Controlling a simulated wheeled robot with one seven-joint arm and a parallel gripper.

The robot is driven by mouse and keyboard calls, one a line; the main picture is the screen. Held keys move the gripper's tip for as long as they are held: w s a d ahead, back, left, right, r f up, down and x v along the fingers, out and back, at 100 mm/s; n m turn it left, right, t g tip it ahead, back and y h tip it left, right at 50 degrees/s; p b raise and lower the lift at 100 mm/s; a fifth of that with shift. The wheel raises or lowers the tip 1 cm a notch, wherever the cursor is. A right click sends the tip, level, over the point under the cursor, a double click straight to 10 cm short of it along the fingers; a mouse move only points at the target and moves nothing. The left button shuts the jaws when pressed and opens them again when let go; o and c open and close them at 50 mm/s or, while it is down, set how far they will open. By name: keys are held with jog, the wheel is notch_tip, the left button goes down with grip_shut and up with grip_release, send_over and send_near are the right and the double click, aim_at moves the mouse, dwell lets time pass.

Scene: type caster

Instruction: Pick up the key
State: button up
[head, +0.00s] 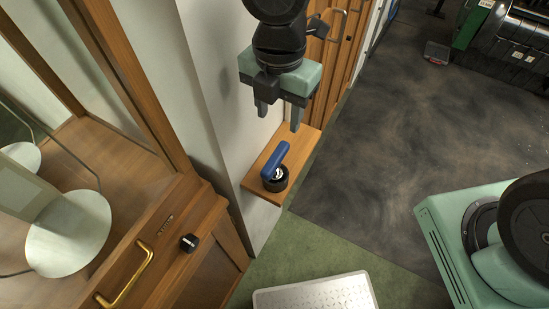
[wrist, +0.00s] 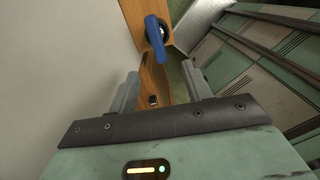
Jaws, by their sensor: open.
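A blue bar-shaped piece (head: 275,160), which may be the key, leans in a round black holder (head: 276,186) with something shiny inside. They are on a narrow wooden shelf (head: 257,174) by the white wall. A small black fob-like object (head: 189,242) lies on the wooden cabinet; I cannot tell which one is the key. My gripper (head: 279,120) is open and empty, above the shelf and apart from the blue piece. In the wrist view, the blue piece (wrist: 156,38) lies beyond the open fingers (wrist: 160,72), and the black object (wrist: 153,100) shows between them.
The wooden cabinet (head: 205,222) with a brass handle (head: 128,277) stands at left, beside the white wall (head: 215,90). A metal plate (head: 318,293) is at the bottom. The dark floor (head: 410,120) on the right is mostly clear. My green base is at lower right.

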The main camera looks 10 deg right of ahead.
aim_at(275, 156)
jog(key=f, duration=1.1)
jog(key=shift+w+a+f, duration=0.1)
jog(key=shift+a+f, duration=0.05)
jog(key=shift+a, duration=0.05)
jog(key=shift+w+f, duration=0.15)
jog(key=shift+f, duration=2.85)
jog(key=shift+c, duration=0.3)
grip_shut()
